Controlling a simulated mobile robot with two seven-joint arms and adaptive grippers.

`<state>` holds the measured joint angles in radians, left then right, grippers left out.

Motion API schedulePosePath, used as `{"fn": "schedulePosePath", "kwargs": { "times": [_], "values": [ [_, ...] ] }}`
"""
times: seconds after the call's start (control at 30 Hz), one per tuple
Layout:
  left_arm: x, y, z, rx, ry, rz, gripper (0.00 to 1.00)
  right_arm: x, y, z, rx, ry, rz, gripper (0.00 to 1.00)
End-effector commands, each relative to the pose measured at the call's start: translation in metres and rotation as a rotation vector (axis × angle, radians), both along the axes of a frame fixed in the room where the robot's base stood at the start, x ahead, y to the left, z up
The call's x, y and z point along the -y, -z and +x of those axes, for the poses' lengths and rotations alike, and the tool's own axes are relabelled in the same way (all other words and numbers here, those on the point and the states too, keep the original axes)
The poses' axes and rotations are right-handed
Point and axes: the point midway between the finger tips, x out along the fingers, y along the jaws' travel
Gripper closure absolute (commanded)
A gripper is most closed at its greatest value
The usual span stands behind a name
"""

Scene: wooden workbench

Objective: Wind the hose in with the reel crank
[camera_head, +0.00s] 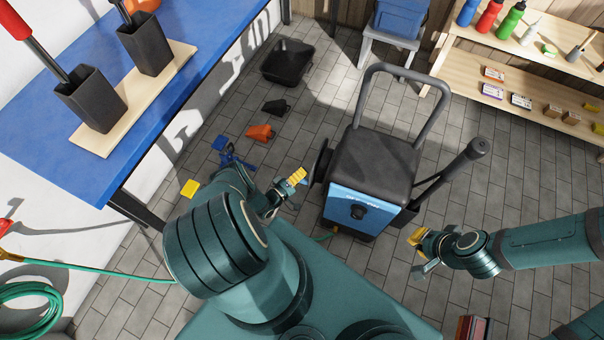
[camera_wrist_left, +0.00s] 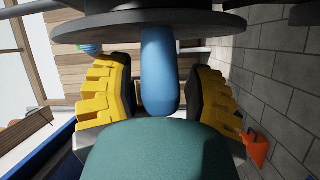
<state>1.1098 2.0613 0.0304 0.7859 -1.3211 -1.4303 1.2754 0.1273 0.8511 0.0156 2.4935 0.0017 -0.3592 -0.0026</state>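The hose reel cart (camera_head: 355,205), blue with a black top and a looped grey handle, stands on the floor at the centre of the head view. A dark disc (camera_head: 320,162) is on its left side. In the left wrist view the blue crank handle (camera_wrist_left: 159,75) sticks out from the disc (camera_wrist_left: 215,28). My left gripper (camera_head: 288,186) is beside the disc, its yellow fingers (camera_wrist_left: 160,98) open on either side of the handle with gaps showing. My right gripper (camera_head: 424,252) is open and empty, right of the cart. A green hose (camera_head: 95,268) lies at left.
A blue workbench (camera_head: 183,98) with black holders (camera_head: 88,98) stands at left. A black tray (camera_head: 288,62) and an orange piece (camera_head: 259,132) lie on the floor. A wooden shelf (camera_head: 522,58) with bottles is at upper right. The floor right of the cart is mostly clear.

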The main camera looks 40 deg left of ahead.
Motion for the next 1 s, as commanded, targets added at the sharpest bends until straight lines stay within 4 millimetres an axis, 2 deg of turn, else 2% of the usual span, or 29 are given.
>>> {"fn": "schedulePosePath", "kwargs": {
  "times": [0.3, 0.47, 0.8, 1.0],
  "values": [
    [0.0, -0.001, 0.002, 0.004, 0.0, 0.0, 0.38, 0.0, 0.0, 0.0, 0.0, 0.0, 0.0, 1.0],
    [-0.002, -0.001, -0.009, 0.004, 0.001, -0.001, 0.38, 0.0, 0.0, 0.0, 0.0, 0.0, 0.0, 1.0],
    [-0.014, 0.001, -0.074, 0.0, -0.002, 0.0, 0.38, 0.0, 0.0, 0.0, 0.0, 0.0, 0.0, 1.0],
    [-0.018, 0.002, -0.104, 0.002, -0.001, 0.0, 0.38, 0.0, 0.0, 0.0, 0.0, 0.0, 0.0, 1.0]
  ]
}}
